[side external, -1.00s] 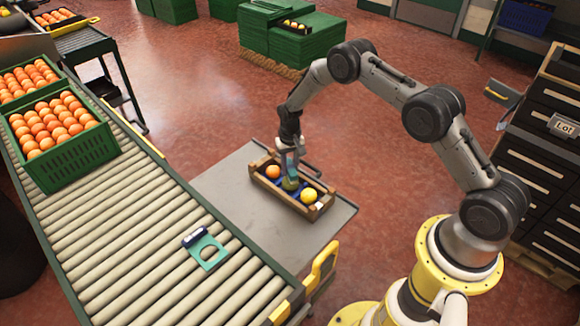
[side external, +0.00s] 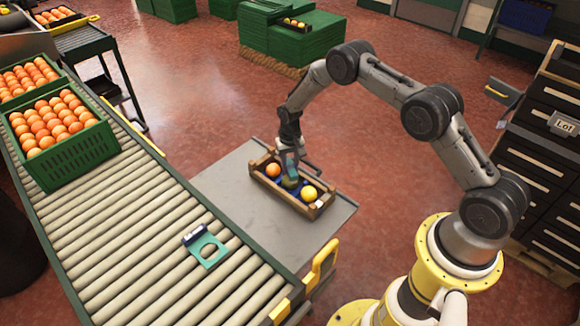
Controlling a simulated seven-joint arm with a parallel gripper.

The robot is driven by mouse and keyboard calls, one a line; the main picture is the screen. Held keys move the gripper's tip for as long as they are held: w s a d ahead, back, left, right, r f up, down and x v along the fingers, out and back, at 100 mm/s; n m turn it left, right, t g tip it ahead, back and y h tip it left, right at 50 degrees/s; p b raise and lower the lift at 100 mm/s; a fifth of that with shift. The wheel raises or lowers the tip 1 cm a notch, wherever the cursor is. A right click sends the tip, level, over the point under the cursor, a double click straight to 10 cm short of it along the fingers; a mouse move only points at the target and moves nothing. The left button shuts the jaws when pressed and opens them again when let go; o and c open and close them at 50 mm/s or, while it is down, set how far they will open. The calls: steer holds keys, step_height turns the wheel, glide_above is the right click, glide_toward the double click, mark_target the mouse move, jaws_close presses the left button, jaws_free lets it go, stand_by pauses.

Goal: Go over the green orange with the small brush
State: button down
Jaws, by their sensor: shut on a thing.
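The green orange (side external: 291,183) lies in the middle of a small wooden tray (side external: 321,207), between an orange fruit (side external: 273,170) and a yellow fruit (side external: 309,193). My gripper (side external: 290,160) points down right over the green orange and partly hides it. It is shut on a small bluish-green thing, which seems to be the small brush (side external: 290,169). The brush's lower end is at the top of the green orange; I cannot tell whether they touch.
The tray stands on a grey table (side external: 235,190) beside a roller conveyor (side external: 130,220). Green crates of oranges (side external: 75,160) stand at the conveyor's far left. The table around the tray is bare.

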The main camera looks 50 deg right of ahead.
steer(key=shift+w, duration=0.1)
steer(key=shift+w+d, duration=0.35)
steer(key=shift+w, duration=0.15)
stand_by(1.5)
steer(key=shift+s, duration=0.1)
steer(key=shift+s+a+r, duration=0.1)
steer(key=shift+s+a, duration=0.25)
steer(key=shift+s, duration=0.2)
steer(key=shift+s+a, duration=0.35)
steer(key=shift+s, duration=0.2)
steer(key=shift+w+d, duration=0.35)
steer(key=shift+w, duration=0.25)
steer(key=shift+w+d, duration=0.35)
steer(key=shift+w, duration=0.25)
steer(key=shift+s, duration=0.1)
